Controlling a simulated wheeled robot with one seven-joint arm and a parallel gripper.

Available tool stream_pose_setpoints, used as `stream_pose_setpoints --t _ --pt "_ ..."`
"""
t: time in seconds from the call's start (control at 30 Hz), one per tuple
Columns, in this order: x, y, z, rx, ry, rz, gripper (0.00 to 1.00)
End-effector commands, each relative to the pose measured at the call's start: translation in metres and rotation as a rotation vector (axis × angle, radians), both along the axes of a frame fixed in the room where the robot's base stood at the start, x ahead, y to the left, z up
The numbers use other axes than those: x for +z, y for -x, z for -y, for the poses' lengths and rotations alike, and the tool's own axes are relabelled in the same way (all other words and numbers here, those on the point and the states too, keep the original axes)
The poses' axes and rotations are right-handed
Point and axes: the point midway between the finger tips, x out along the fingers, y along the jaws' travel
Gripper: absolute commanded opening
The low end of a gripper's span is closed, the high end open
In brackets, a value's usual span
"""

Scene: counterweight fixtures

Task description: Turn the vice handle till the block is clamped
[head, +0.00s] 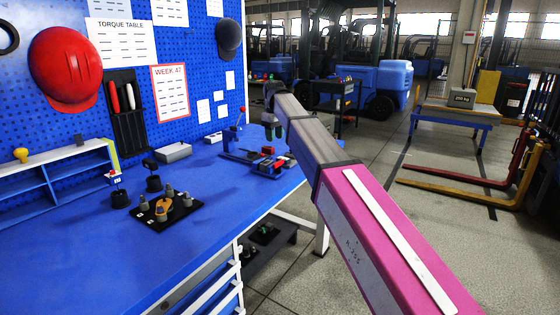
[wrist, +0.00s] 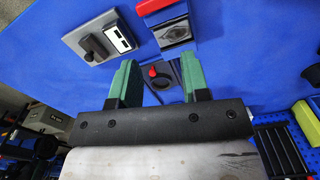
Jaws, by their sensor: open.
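My gripper (wrist: 158,62) is open, with two green fingers apart and nothing gripped. In the wrist view a dark round part with a red tip (wrist: 157,73) shows between and beyond the fingers; I cannot tell whether it is the vice handle. A dark block-like fixture with a red top (wrist: 174,30) lies just past the fingertips. In the head view my gripper (head: 274,134) hangs over the far right of the blue bench, above a dark, red-topped fixture (head: 266,160) that looks like the vice. The arm hides part of it. The block and its clamping cannot be made out.
A grey box with a black knob (wrist: 97,42) is left of the fingers in the wrist view. A black plate with several posts (head: 170,207) sits nearer on the bench (head: 105,255). The bench front is clear.

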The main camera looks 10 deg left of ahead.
Motion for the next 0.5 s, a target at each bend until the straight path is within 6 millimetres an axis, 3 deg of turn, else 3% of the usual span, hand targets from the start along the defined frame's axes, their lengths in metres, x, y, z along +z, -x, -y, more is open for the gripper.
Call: stream_pose_setpoints --t 0.5 --pt "0.003 0.003 0.014 1.053 0.000 0.000 0.43"
